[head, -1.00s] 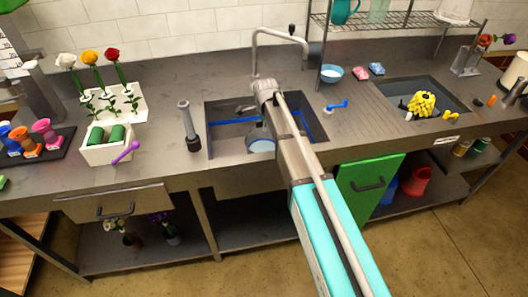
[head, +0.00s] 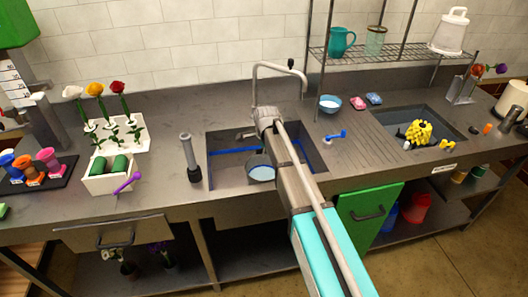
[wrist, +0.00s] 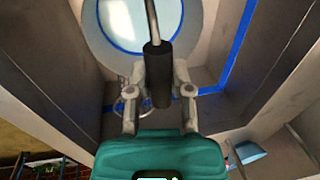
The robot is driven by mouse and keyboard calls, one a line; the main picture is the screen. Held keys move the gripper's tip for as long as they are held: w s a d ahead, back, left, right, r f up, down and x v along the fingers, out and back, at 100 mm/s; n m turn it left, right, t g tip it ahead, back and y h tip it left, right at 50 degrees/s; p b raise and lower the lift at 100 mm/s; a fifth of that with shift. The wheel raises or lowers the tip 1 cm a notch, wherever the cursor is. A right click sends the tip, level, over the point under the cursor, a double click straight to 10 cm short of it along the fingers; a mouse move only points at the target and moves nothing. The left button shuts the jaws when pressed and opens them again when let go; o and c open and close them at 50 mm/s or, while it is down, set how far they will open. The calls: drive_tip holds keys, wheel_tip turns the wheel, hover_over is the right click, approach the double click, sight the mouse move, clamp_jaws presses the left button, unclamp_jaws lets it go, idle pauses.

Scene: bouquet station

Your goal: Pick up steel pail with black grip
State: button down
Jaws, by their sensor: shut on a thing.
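The steel pail (head: 262,172) is in the sink basin, with a pale blue inside showing in the head view. In the wrist view the round pail (wrist: 98,52) is at the top, and its thin bail runs down to the black grip (wrist: 156,85). My gripper (wrist: 168,76) is shut on the black grip, with one finger on each side. In the head view my arm hides the fingers and the grip. I cannot tell whether the pail touches the basin floor.
The sink walls and rim (head: 210,155) surround the pail closely. A tall faucet (head: 256,80) stands behind it. A green door (head: 368,215) hangs below.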

drive_tip(key=shift+r+p, duration=3.6)
drive_tip(key=shift+r, duration=0.45)
